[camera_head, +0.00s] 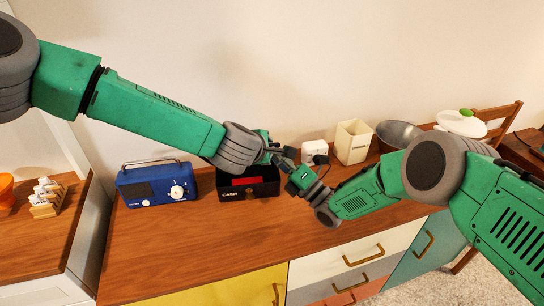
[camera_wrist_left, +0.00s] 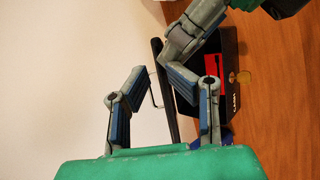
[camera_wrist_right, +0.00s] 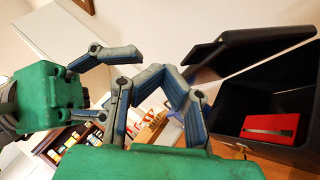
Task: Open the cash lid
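The black cash box (camera_head: 238,195), marked CASH, stands on the wooden counter with a red item (camera_wrist_right: 270,124) inside. Its black lid (camera_wrist_right: 240,52) is raised at an angle above the box in the right wrist view; the left wrist view shows the lid (camera_wrist_left: 166,95) nearly edge-on, with a thin handle. My left gripper (camera_wrist_left: 165,85) is open, its fingers either side of the lid's edge, with no clear grip. My right gripper (camera_wrist_right: 158,78) looks shut and empty, its fingertips close to the lid's edge; contact is unclear. In the head view both grippers meet above the box's right side and partly hide it.
A blue radio (camera_head: 156,186) stands left of the box. A white appliance (camera_head: 315,152), a cream canister (camera_head: 352,142) and a grey bowl (camera_head: 398,134) stand to the right. The counter (camera_head: 200,245) in front of the box is clear.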

